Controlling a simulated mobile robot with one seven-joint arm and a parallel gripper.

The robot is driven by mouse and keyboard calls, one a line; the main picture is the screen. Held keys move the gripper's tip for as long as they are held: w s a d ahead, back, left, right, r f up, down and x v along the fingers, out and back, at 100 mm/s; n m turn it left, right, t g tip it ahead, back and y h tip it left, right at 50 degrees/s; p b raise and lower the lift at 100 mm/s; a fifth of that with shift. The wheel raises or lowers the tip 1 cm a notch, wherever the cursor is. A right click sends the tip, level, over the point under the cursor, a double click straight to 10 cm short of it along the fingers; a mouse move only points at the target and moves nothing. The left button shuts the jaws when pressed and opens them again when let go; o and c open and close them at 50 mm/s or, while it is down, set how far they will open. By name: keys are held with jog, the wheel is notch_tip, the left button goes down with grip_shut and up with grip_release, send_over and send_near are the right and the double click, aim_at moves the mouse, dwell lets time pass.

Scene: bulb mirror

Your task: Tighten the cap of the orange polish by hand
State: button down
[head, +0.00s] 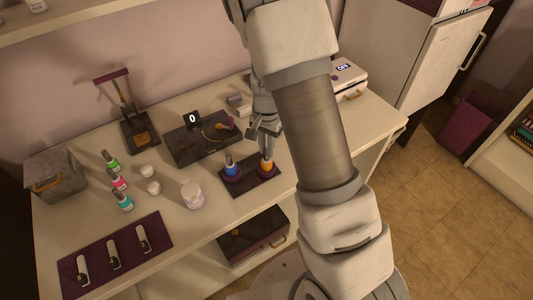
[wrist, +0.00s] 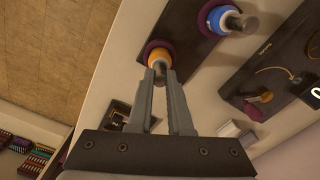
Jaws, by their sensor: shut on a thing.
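The orange polish (head: 267,167) stands upright in a purple ring at the right end of a dark stand (head: 240,185) on the counter. In the wrist view the orange polish (wrist: 160,55) lies straight ahead, with its grey cap (wrist: 160,68) between my fingertips. My gripper (head: 266,142) comes down from above and is shut on that cap; it also shows in the wrist view (wrist: 161,74). The fingers partly hide the cap. The blue polish (head: 232,170) stands in the other ring just left of it, and shows in the wrist view (wrist: 226,20).
A dark panel with a display reading 0 (head: 192,119) lies behind the stand. A white jar (head: 192,194), several small bottles and a purple mat (head: 115,258) are at left. A white machine (head: 347,80) stands at the back right. Counter around the stand's front is clear.

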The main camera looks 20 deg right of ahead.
jog(key=shift+m+p, duration=0.45)
jog(key=shift+m, duration=0.85)
jog(key=m+p, duration=0.2)
jog(key=m, duration=0.1)
jog(key=shift+m, duration=0.3)
jog(key=shift+m+p, duration=0.4)
jog(key=shift+m, duration=0.3)
jog(key=shift+m+p, duration=0.5)
jog(key=shift+m, duration=0.1)
jog(key=shift+m+p, duration=1)
jog(key=shift+m, duration=0.9)
